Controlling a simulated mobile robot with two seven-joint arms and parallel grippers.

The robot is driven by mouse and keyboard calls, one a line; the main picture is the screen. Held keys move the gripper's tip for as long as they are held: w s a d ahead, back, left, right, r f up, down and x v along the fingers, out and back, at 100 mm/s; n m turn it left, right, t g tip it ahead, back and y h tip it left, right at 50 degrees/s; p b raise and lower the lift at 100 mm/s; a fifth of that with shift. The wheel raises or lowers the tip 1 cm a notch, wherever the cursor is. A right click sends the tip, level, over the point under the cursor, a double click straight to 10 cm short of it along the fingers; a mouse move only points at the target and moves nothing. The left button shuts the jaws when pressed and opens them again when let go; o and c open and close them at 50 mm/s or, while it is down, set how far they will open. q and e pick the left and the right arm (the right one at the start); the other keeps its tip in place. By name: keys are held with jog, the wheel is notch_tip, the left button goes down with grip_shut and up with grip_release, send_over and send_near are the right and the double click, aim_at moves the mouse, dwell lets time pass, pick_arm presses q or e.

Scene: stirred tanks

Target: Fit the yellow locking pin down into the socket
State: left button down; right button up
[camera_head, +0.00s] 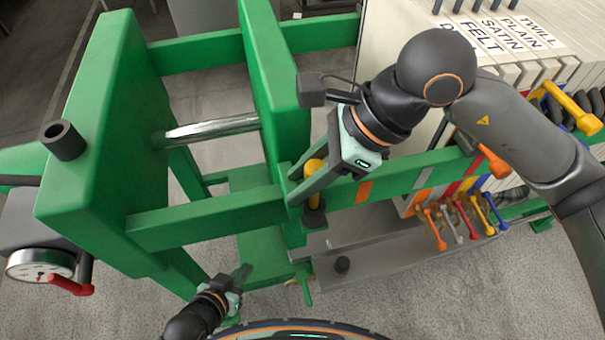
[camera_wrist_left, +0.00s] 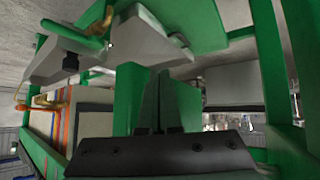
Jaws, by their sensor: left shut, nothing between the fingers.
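The yellow locking pin (camera_head: 314,166) is upright at the end of the green crossbar in the head view. My right gripper (camera_head: 300,187) comes in from the upper right, with its fingers closed around the pin. The pin's lower part shows below the fingers, above a dark round collar (camera_head: 314,216) that looks like the socket. How deep the pin sits in it cannot be told. My left gripper (camera_head: 243,273) is low in the head view, shut and empty, well apart from the pin. Its fingers also show in the left wrist view (camera_wrist_left: 160,105).
Green frame posts (camera_head: 108,130) and a crossbar (camera_head: 205,218) stand at the left and middle. A dark hollow tube (camera_head: 64,140) and a gauge (camera_head: 40,264) are at the left. Coloured levers (camera_head: 462,218) hang at the right.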

jog(key=o, duration=0.5)
jog(key=shift+f, duration=0.15)
jog(key=shift+o, duration=0.2)
jog(key=shift+s, duration=0.1)
jog(key=shift+d+r, duration=0.35)
jog(key=shift+r, duration=0.2)
pick_arm(q)
jog(key=shift+w+d+r+p, duration=0.3)
jog(key=shift+d+r, duration=0.4)
jog(key=shift+r, duration=0.2)
pick_arm(e)
jog(key=v, duration=1.1)
jog(key=shift+d+r, duration=0.15)
jog(key=shift+r, duration=0.05)
